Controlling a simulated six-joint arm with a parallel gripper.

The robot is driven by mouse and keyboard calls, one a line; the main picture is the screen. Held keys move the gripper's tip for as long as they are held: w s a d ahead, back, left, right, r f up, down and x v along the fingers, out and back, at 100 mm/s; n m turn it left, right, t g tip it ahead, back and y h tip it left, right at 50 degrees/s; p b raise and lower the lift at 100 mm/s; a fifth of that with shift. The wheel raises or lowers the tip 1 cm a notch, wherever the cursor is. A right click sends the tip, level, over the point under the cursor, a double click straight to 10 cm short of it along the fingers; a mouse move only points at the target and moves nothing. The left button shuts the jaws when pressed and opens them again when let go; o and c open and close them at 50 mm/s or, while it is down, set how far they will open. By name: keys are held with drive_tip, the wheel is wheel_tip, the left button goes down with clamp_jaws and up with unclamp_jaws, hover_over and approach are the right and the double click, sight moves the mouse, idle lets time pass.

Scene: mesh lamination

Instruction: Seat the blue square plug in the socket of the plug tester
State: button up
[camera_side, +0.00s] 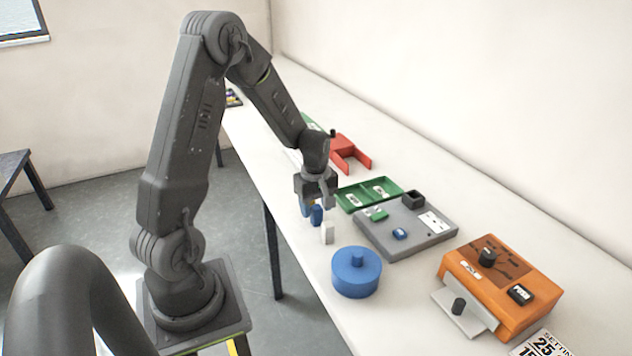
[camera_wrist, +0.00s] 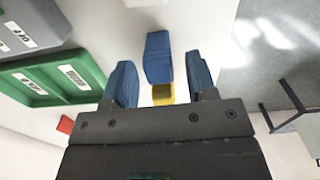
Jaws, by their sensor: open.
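My gripper (camera_side: 312,210) hangs low over the near edge of the white table. In the wrist view its two blue fingers (camera_wrist: 160,80) are apart. A blue block (camera_wrist: 158,57), which looks like the square plug, shows between and slightly beyond them, with clear gaps on both sides. In the side view I cannot tell it from the blue fingers. The grey box (camera_side: 440,240), apparently the plug tester, lies to the right, with a black raised square (camera_side: 413,199), a green patch and a blue piece (camera_side: 400,234) on top. Its corner shows in the wrist view (camera_wrist: 20,25).
A white block (camera_side: 327,233) stands close to my gripper. A green divided tray (camera_side: 346,201), a red forked piece (camera_side: 345,150) and a round blue lidded pot (camera_side: 356,275) are nearby. An orange machine (camera_side: 510,275) stands front right. A yellow piece (camera_wrist: 163,94) shows between my fingers.

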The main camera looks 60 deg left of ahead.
sight(316, 207)
wheel_tip(316, 207, up, 10)
drive_tip(key=r, duration=0.1)
drive_tip(key=s+d+r+m+t, duration=0.2)
drive_tip(key=s+d+r+m, duration=0.2)
drive_tip(key=d+r+m, duration=0.3)
drive_tip(key=d+m, duration=0.1)
drive_tip(key=d, duration=0.4)
drive_tip(key=shift+r+m+t+y, duration=0.3)
drive_tip(key=shift+m+y, duration=0.1)
drive_tip(key=s+d+r+m+t, duration=0.1)
drive_tip(key=s+d+m, duration=0.1)
drive_tip(key=m, duration=0.1)
drive_tip(key=s+d+r+m+t, duration=0.1)
drive_tip(key=s+d+m, duration=0.5)
drive_tip(key=shift+s+d+r+t+h, duration=0.15)
drive_tip(key=shift+r+t+h, duration=0.25)
drive_tip(key=shift+o, duration=0.4)
drive_tip(key=shift+s+d+m, duration=0.15)
drive_tip(key=shift+s+m, duration=0.1)
drive_tip(key=shift+m, duration=0.05)
